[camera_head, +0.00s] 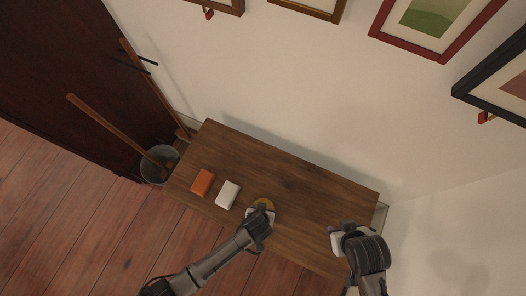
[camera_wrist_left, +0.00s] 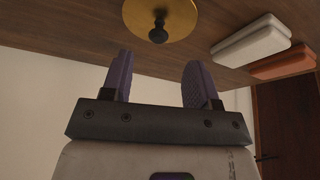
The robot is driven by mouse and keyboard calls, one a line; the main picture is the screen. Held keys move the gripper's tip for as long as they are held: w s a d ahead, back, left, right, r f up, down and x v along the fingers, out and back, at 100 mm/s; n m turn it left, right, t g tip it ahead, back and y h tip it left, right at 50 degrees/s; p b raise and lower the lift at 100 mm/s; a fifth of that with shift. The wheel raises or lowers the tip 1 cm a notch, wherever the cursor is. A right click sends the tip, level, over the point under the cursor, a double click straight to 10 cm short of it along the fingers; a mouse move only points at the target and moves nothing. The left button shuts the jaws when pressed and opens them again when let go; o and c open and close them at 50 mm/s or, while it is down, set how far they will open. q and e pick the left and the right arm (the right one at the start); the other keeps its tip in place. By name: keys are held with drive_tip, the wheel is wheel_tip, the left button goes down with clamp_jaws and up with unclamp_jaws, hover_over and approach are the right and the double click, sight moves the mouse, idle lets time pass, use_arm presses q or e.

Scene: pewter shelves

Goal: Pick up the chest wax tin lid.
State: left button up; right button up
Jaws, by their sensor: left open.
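The tin lid is a round brass-coloured disc (camera_wrist_left: 183,17) with a dark knob (camera_wrist_left: 158,30). In the head view the lid (camera_head: 264,203) shows on the wooden chest top, partly hidden by my left gripper. My left gripper (camera_head: 261,212) is over the lid's near side in that view. In the left wrist view its two purple fingers (camera_wrist_left: 157,78) are open and empty, pointing toward the knob with a gap between. Whether a tin lies under the lid is hidden. My right gripper (camera_head: 340,236) is over the right end of the chest, and its fingers are not clear.
On the chest top (camera_head: 310,200), a white block (camera_head: 228,194) and an orange block (camera_head: 202,182) lie left of the lid. The wall is behind.

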use_arm(q)
drive_tip(key=shift+b+x, duration=0.9)
drive_tip(key=shift+x, duration=1.75)
drive_tip(key=shift+s+d, duration=0.1)
drive_tip(key=shift+s, duration=0.1)
drive_tip(key=c, duration=1)
